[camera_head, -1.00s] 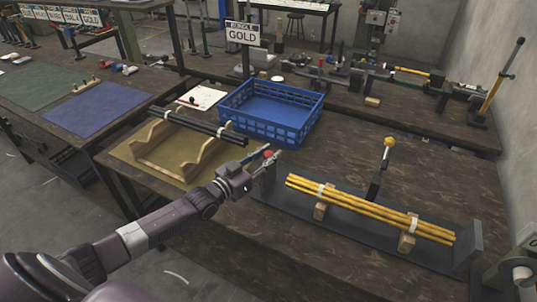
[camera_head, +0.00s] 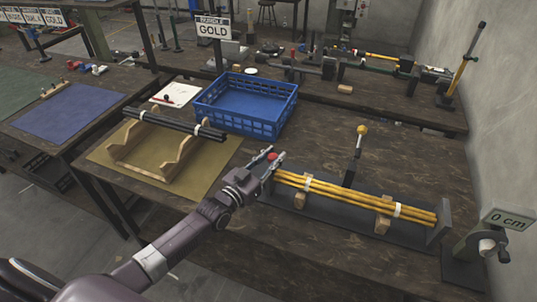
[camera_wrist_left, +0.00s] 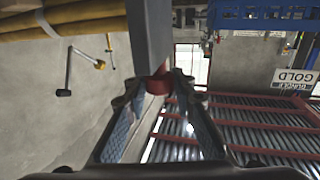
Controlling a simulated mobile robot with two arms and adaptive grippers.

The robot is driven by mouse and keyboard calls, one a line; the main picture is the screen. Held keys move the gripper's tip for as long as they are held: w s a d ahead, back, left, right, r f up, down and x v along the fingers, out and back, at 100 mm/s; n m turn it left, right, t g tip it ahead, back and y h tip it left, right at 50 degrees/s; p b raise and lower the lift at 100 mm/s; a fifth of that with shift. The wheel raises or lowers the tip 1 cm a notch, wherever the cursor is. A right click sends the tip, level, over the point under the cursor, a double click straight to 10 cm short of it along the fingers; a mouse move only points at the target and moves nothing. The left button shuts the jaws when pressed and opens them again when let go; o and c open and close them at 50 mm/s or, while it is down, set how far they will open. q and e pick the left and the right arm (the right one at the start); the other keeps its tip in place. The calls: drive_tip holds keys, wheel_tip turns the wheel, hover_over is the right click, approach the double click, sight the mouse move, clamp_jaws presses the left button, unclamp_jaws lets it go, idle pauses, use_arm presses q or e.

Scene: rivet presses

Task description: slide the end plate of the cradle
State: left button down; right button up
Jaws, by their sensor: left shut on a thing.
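The cradle is a long dark base (camera_head: 325,212) with a grey plate (camera_head: 445,218) at its right end. Yellow rods (camera_head: 345,196) lie along it on two wooden blocks, with white bands around them. The left end plate, grey in the left wrist view (camera_wrist_left: 150,35), has a red knob (camera_head: 272,156). My left gripper (camera_head: 271,157) is shut on this knob, which also shows between the fingertips in the wrist view (camera_wrist_left: 158,82). The plate is close to the rods' left ends; I cannot tell if they touch. The gripper partly hides the plate. My right gripper is out of view.
A lever with a yellow ball (camera_head: 361,130) stands behind the rods. A blue crate (camera_head: 245,127) and a wooden rack (camera_head: 150,170) with dark rods are to the left. The tabletop behind the lever is clear.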

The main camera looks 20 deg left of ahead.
use_arm(q)
drive_tip(key=shift+d, duration=0.15)
drive_tip(key=c, duration=1.6)
unclamp_jaws()
drive_tip(key=shift+s, duration=0.1)
drive_tip(key=shift+s+a+f, duration=0.1)
drive_tip(key=shift+s+a, duration=0.1)
drive_tip(key=shift+s, duration=0.05)
drive_tip(key=v, duration=1.1)
drive_tip(key=shift+s, duration=0.15)
